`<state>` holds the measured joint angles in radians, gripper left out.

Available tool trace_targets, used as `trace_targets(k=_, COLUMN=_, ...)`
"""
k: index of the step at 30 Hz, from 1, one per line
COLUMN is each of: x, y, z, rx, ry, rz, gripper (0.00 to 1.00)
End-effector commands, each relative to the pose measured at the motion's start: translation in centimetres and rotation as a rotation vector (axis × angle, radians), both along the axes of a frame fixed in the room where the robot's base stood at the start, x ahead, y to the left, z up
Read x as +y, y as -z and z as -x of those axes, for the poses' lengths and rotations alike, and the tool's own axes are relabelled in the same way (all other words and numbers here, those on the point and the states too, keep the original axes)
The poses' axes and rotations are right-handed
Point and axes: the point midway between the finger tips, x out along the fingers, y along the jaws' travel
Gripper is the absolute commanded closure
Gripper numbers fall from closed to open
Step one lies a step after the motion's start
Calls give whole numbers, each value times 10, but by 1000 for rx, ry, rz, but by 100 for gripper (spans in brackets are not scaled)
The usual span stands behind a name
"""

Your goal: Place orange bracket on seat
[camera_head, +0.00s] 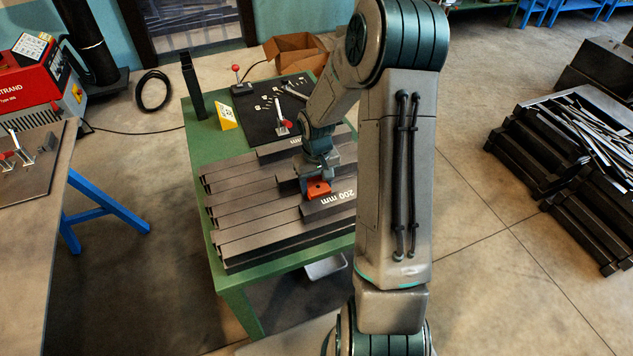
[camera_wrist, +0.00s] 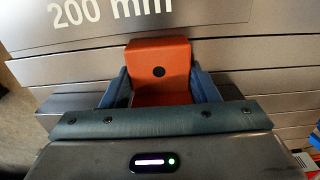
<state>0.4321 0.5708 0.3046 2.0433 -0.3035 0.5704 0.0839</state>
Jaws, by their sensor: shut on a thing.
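The orange bracket (camera_head: 317,189) is between the fingers of my gripper (camera_head: 313,183), low over the metal bars on the green table. In the wrist view the orange bracket (camera_wrist: 158,72) shows an upright face with a dark round hole. The blue fingers of my gripper (camera_wrist: 158,88) are shut on its left and right sides. A grey bar marked 200 mm (camera_head: 330,205) lies right beside the bracket, and this bar also shows in the wrist view (camera_wrist: 205,18). I cannot tell whether the bracket touches the bars beneath it. No separate seat can be made out.
Several long grey bars (camera_head: 250,213) cover the front of the green table (camera_head: 217,155). A black mat with clamps and small parts (camera_head: 262,125), a yellow block (camera_head: 226,116) and a dark upright post (camera_head: 193,85) stand behind them. My arm hides the table's right side.

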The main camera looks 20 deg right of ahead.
Motion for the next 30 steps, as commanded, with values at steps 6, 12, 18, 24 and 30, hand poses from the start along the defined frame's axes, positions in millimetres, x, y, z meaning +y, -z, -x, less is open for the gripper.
trace_targets(k=6, x=0, y=0, z=0, rx=0, ry=0, rz=0, gripper=24)
trace_targets(k=12, x=0, y=-1, z=0, rx=0, ry=0, rz=0, gripper=24)
trace_targets(k=18, x=-1, y=-20, z=-1, rx=-4, ry=2, rz=3, gripper=24)
trace_targets(k=24, x=-1, y=-61, z=-1, rx=-6, ry=1, rz=3, gripper=24)
trace_targets(k=30, x=-1, y=-98, z=-1, rx=-5, ry=2, rz=2, gripper=24)
